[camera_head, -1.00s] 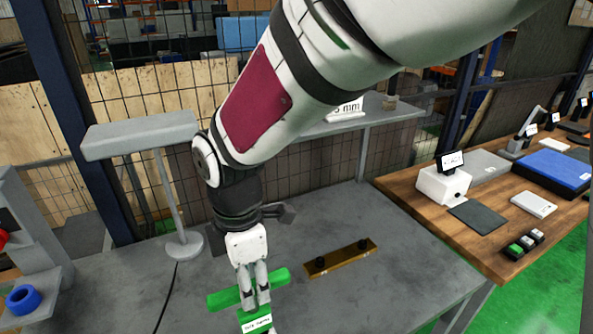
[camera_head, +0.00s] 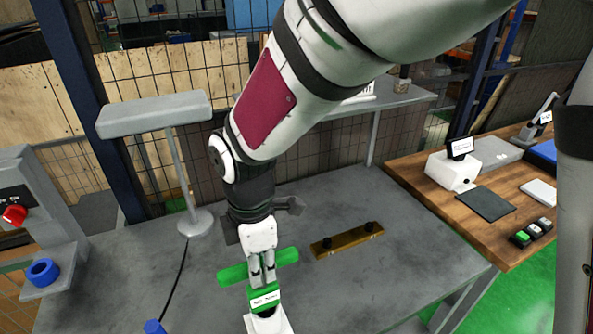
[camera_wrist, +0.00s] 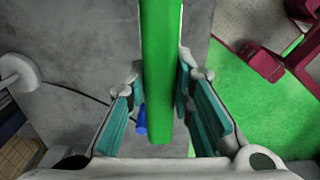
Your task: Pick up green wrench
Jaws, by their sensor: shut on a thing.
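The green wrench (camera_head: 232,275) shows in the head view as a plain green bar, low over the grey table. My gripper (camera_head: 262,280) points down at its middle, and the fingers cover part of it. In the wrist view the wrench (camera_wrist: 160,40) runs lengthwise between the teal finger pads of my gripper (camera_wrist: 161,85). My gripper is shut on it. I cannot tell whether the wrench still touches the table.
A green block with a white label (camera_head: 266,298) stands just in front of the wrench. A brass bar with black knobs (camera_head: 347,241) lies to the right. A grey lamp-like stand (camera_head: 195,222) is at the left. A wooden bench (camera_head: 470,225) stands right.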

